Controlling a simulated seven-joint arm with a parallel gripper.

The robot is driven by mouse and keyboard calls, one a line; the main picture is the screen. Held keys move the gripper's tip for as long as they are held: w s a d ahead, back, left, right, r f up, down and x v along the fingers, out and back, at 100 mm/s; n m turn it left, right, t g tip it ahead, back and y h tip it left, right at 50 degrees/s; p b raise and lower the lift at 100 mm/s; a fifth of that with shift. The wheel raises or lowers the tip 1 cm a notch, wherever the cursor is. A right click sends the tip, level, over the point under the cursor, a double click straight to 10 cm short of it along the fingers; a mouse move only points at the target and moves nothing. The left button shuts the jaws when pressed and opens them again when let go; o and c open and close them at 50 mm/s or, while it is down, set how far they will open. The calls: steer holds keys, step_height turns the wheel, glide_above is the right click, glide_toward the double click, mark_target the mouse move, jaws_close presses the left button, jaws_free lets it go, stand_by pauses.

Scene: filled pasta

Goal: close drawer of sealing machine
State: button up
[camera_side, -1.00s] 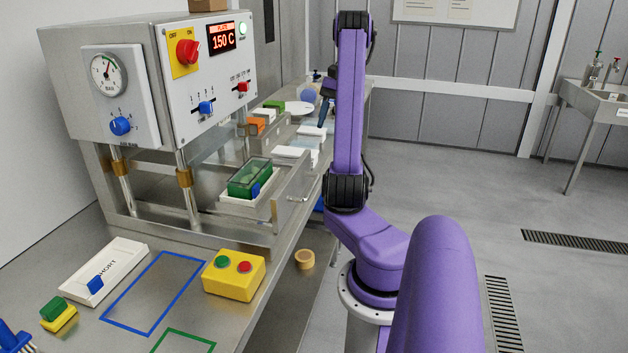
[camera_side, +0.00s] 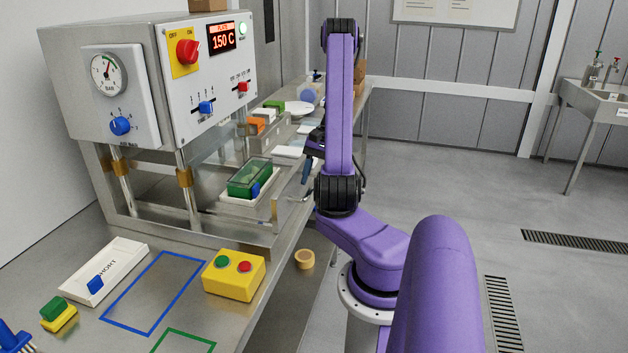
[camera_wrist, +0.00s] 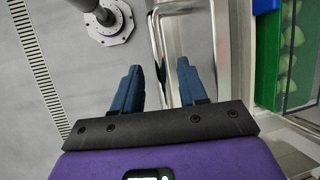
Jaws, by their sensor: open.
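The sealing machine (camera_side: 150,85) stands at the left, its display reading 150 C. Its drawer (camera_side: 262,215) is pulled out toward the right and holds a green tray under a clear cover (camera_side: 250,178). My gripper (camera_side: 306,172) is just right of the drawer front, partly hidden by my arm in the side view. In the wrist view my blue fingers (camera_wrist: 157,80) are apart, pointing at the drawer's bar handle (camera_wrist: 157,45). The handle runs between and ahead of the fingertips. Contact with it cannot be told. The green tray (camera_wrist: 298,60) shows at the right there.
A yellow box with green and red buttons (camera_side: 234,284) sits on the bench in front of the machine. A white SHORT box (camera_side: 105,270) lies left of it. White packs and an orange item (camera_side: 257,125) stand behind the drawer. Open floor lies at the right.

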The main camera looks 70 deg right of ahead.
mark_target(244, 168)
steer(key=shift+a+f, duration=0.15)
steer(key=shift+f, duration=0.15)
jaws_close()
steer(key=shift+w, duration=0.1)
steer(key=w, duration=2.1)
steer(key=shift+w, duration=0.1)
steer(key=shift+w+r, duration=0.1)
steer(key=shift+c, duration=0.5)
jaws_free()
steer(key=shift+o, duration=0.5)
